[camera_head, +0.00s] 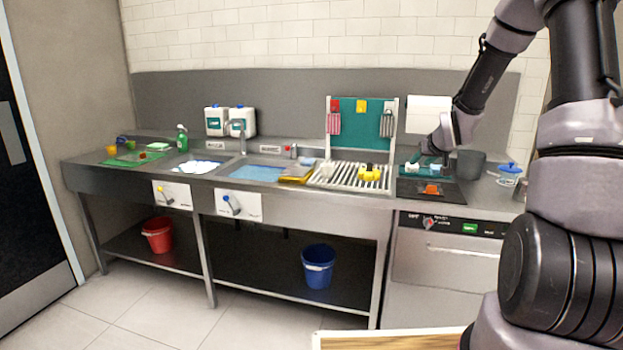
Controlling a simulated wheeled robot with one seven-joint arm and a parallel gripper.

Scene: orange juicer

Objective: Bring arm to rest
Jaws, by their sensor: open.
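My arm reaches in from the right side of the head view and bends down over the right end of the counter. My gripper (430,165) is small in the picture, low over a dark mat (455,193), and is open. Teal shapes show around its fingers; I cannot tell whether they belong to the gripper or to a thing behind it. A small orange piece (432,189) lies on the mat just below and in front of the gripper, and looks apart from it.
A white ribbed drainboard (340,178) with a yellow object (369,172) is left of the gripper. A grey container (470,164) and a blue-lidded jar (510,174) stand close on its right. A teal board (360,125) stands behind.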

